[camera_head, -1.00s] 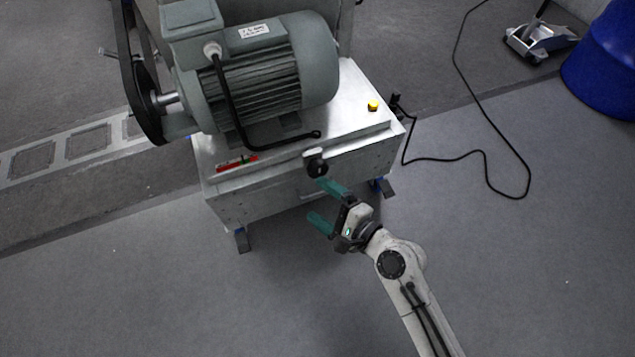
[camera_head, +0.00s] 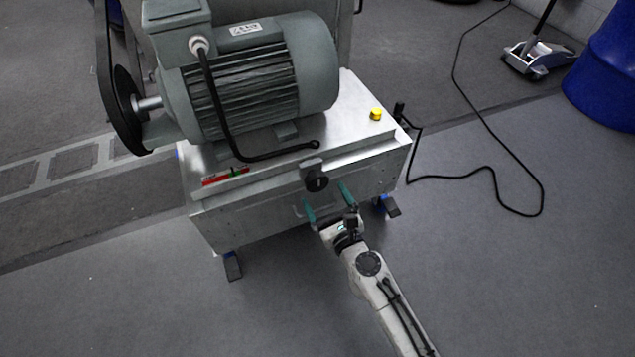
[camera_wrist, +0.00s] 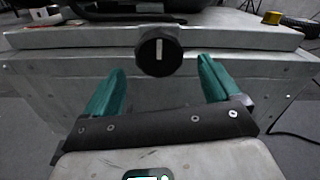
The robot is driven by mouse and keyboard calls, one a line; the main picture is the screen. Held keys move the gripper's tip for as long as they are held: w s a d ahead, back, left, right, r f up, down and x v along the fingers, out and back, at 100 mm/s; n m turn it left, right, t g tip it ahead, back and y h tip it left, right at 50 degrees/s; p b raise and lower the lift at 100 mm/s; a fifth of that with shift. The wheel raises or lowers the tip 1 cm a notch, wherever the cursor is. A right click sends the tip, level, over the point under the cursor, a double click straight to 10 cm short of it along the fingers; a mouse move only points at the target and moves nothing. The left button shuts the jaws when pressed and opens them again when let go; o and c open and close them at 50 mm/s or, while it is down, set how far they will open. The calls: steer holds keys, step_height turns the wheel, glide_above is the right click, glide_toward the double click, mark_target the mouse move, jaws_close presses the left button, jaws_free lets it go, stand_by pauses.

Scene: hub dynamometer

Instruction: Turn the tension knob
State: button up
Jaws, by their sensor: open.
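The tension knob, a round black knob (camera_head: 317,181) with a pale pointer line, sits on the front edge of the metal machine cabinet (camera_head: 250,209). In the wrist view the knob (camera_wrist: 158,52) is straight ahead, its white line roughly upright. My gripper (camera_head: 326,194) has two teal fingers and is open and empty, just in front of and below the knob. In the wrist view my gripper (camera_wrist: 160,75) has its fingers to the left and right of the knob's position, nearer the camera. They do not appear to touch it.
A large grey motor (camera_head: 262,75) with a belt pulley stands on the cabinet. A black cable (camera_head: 495,170) and a blue drum (camera_head: 608,68) are to the right. The front floor is clear.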

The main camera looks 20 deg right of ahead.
mark_target(319, 187)
steer(key=shift+w, duration=2.7)
steer(key=shift+c, duration=0.2)
steer(key=c, duration=0.9)
